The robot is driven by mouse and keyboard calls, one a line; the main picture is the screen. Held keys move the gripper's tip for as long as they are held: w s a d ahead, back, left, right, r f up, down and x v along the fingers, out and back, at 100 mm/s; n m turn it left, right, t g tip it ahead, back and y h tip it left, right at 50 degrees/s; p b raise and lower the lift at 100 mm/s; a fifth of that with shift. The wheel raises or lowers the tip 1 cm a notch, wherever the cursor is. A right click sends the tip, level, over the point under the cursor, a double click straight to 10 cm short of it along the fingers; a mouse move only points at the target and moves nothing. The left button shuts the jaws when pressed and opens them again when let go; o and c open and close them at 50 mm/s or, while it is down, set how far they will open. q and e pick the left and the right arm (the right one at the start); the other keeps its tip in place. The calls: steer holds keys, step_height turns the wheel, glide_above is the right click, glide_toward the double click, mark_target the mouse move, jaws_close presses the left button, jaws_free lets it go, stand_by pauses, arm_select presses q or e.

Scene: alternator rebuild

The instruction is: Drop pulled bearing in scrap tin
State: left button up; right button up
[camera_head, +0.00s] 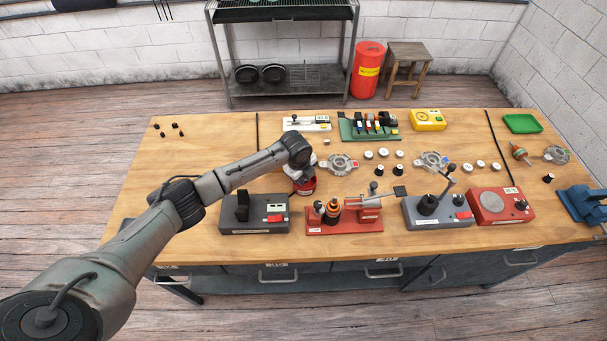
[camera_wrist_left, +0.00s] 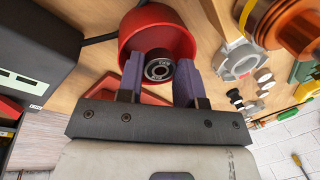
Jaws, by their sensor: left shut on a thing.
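The pulled bearing (camera_wrist_left: 159,70), a small dark ring with a bright metal centre, sits between the two purple fingers of my left gripper (camera_wrist_left: 159,78), which is shut on it. The red round scrap tin (camera_wrist_left: 140,20) is right behind the bearing in the left wrist view, and the bearing overlaps its opening. In the head view the scrap tin (camera_head: 305,188) stands on the bench, and my left gripper (camera_head: 302,175) is just above it, hiding part of the tin. The bearing is hidden there. I cannot tell how deep it is relative to the rim. My right gripper is not in view.
A grey press-like station (camera_head: 254,222) stands front-left of the tin. A red fixture (camera_head: 345,222) with an orange-and-black rotor (camera_head: 333,210) is close at the front right. A metal housing (camera_head: 340,164) lies to the right. The left part of the wooden bench (camera_head: 150,185) is mostly clear.

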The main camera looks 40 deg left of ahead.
arm_select(q)
steer(key=o, duration=1.1)
steer(key=c, duration=0.4)
steer(key=shift+o, duration=0.2)
steer(key=shift+r, duration=0.2)
step_height(320, 180, up, 4)
steer(key=p, duration=0.4)
steer(key=shift+f, duration=0.1)
step_height(320, 180, up, 4)
steer(key=p, duration=0.4)
